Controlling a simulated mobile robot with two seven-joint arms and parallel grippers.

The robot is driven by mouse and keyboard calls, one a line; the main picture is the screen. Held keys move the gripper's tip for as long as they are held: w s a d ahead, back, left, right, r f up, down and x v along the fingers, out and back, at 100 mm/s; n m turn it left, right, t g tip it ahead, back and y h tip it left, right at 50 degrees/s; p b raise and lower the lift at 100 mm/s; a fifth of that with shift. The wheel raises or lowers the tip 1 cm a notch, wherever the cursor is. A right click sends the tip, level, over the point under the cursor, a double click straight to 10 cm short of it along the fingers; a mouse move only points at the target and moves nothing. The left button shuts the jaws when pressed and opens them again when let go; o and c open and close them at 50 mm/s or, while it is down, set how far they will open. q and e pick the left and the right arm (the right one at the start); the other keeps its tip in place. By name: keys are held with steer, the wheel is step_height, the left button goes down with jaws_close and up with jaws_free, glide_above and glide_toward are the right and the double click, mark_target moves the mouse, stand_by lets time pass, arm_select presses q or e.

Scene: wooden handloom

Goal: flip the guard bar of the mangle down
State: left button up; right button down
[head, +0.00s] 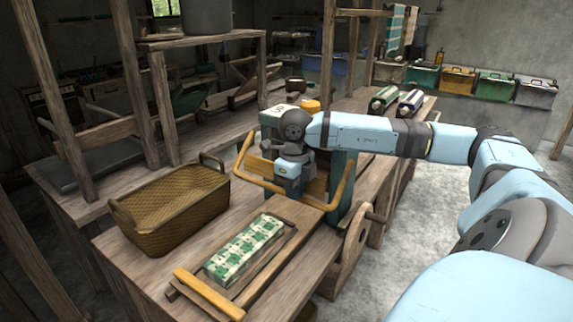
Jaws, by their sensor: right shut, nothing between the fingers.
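The mangle stands on the wooden bench, with teal side posts (341,186) and a wooden wheel (351,243) at its right side. Its guard bar (262,184) is an orange-brown U-shaped rail. It juts out from the posts toward the front, over the feed board. My right gripper (291,190) reaches in from the right and points down at the middle of the rail. It is shut and empty. The fingertips are hard to make out, and I cannot tell whether they touch the bar. My arm hides part of the mangle's top and rollers. My left gripper is not in view.
A wicker basket (172,208) stands left of the mangle. A folded green-and-white cloth (245,249) lies on a board in front, with a yellow-handled edge (208,294). Loom posts (129,80) rise at left. Floor at right is free beyond my arm.

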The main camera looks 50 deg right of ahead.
steer(key=shift+d+f+b, duration=0.4)
steer(key=shift+d+f, duration=0.05)
steer(key=shift+f, duration=0.35)
steer(key=shift+d+f+b, duration=0.3)
steer(key=shift+d+f, duration=0.15)
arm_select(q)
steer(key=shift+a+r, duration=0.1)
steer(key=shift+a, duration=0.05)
arm_select(e)
steer(key=shift+d, duration=0.1)
steer(key=shift+f, duration=0.1)
